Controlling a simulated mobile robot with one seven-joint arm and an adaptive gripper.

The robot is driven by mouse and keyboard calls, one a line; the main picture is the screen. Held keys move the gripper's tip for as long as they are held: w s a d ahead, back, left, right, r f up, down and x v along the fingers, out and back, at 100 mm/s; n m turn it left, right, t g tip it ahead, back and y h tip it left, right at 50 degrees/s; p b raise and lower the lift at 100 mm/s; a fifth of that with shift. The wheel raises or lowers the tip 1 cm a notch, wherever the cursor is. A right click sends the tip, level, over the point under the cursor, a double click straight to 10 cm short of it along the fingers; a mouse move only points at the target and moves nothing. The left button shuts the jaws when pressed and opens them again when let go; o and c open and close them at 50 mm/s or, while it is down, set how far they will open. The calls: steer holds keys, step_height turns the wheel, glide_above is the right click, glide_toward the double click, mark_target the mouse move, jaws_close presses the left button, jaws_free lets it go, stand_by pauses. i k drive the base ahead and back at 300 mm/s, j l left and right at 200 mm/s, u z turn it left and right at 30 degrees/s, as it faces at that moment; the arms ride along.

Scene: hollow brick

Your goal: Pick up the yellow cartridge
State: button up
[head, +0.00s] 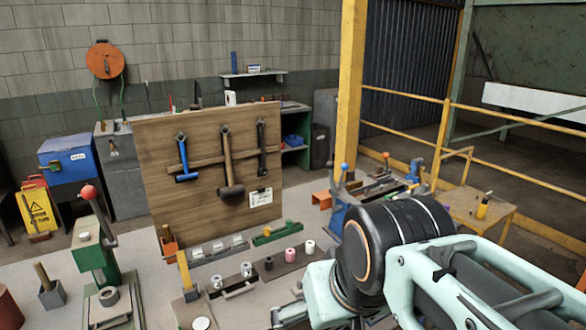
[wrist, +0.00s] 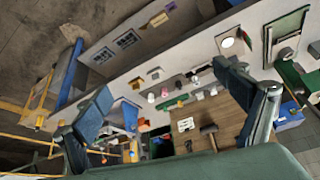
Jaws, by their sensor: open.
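A small upright yellow cylinder with a dark part (head: 482,210), which looks like the yellow cartridge, stands on a low wooden table (head: 466,222) at the right of the head view. It is small there, and I cannot be sure of it. I cannot pick it out surely in the wrist view. My gripper (wrist: 163,80) is open in the wrist view, its two fingers wide apart with nothing between them. In the head view my arm fills the lower right, and my gripper is mostly hidden. My gripper is well away from the wooden table.
A grey bench with several small parts lies in front of an upright wooden board (head: 212,215) hung with hammers. A green lever press (head: 95,250) stands at the left. A yellow post (head: 350,90) and yellow railing (head: 440,125) stand at the right.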

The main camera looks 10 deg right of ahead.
mark_target(483, 204)
steer(key=l+z, duration=0.15)
steer(key=z, duration=1.85)
steer(key=i+j, duration=0.1)
steer(key=i, duration=3.35)
steer(key=i+l+u, duration=0.1)
steer(key=i, duration=0.35)
steer(key=i+l+u, duration=0.1)
steer(key=i, duration=0.3)
steer(key=k+u, duration=0.35)
steer(key=k, duration=0.15)
